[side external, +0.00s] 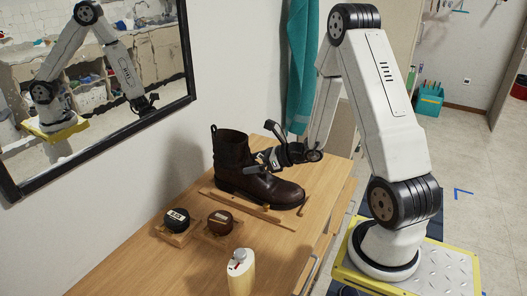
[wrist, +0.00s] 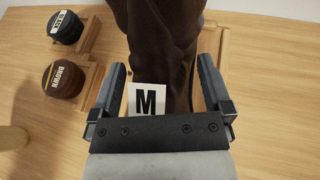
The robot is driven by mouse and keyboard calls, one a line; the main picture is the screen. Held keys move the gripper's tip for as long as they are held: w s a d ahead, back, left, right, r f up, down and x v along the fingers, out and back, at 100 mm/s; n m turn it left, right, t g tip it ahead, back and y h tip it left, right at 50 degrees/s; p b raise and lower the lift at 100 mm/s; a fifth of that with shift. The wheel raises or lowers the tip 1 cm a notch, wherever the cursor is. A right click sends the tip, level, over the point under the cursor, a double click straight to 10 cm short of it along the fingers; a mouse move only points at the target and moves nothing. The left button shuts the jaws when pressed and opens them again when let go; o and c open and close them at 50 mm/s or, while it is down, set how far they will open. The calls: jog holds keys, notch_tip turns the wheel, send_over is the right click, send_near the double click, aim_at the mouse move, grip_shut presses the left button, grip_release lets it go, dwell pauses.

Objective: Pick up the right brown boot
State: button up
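A single dark brown leather boot (side external: 232,151) stands upright on a low wooden stand (side external: 222,196) on the table, its toe toward the right. It also fills the top middle of the wrist view (wrist: 165,35). My gripper (side external: 258,166) is at the boot's front, beside the shaft and above the instep. In the wrist view my gripper (wrist: 162,75) has its two fingers spread, one on each side of the boot, with visible gaps. A white card marked M (wrist: 149,98) shows between the fingers; what it rests on is hidden. The sole is not visible in the wrist view.
A black-lidded jar (side external: 176,219) and a brown-lidded jar (side external: 220,222) sit on wooden holders left of the boot. A pale bottle (side external: 241,275) stands at the table's front. A mirror (side external: 95,80) hangs on the left wall. A teal towel (side external: 300,60) hangs behind.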

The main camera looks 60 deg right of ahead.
aim_at(254, 159)
grip_shut()
jog(key=shift+r, duration=0.25)
jog(key=shift+r, duration=4.8)
jog(key=shift+d, duration=0.1)
jog(key=shift+d+r+m+h, duration=0.3)
jog(key=shift+d+r+h, duration=0.1)
jog(key=shift+d, duration=0.1)
jog(key=s+d+r+m+g+h, duration=0.1)
jog(key=s+d+r+m+h, duration=0.3)
jog(key=d+r, duration=0.4)
jog(key=s+d+r+m+g+h, duration=0.1)
jog(key=s+d+r+m+h, duration=0.3)
jog(key=d+r+m+h, duration=0.2)
jog(key=d+r+h, duration=0.2)
jog(key=d, duration=0.1)
jog(key=shift+m, duration=0.4)
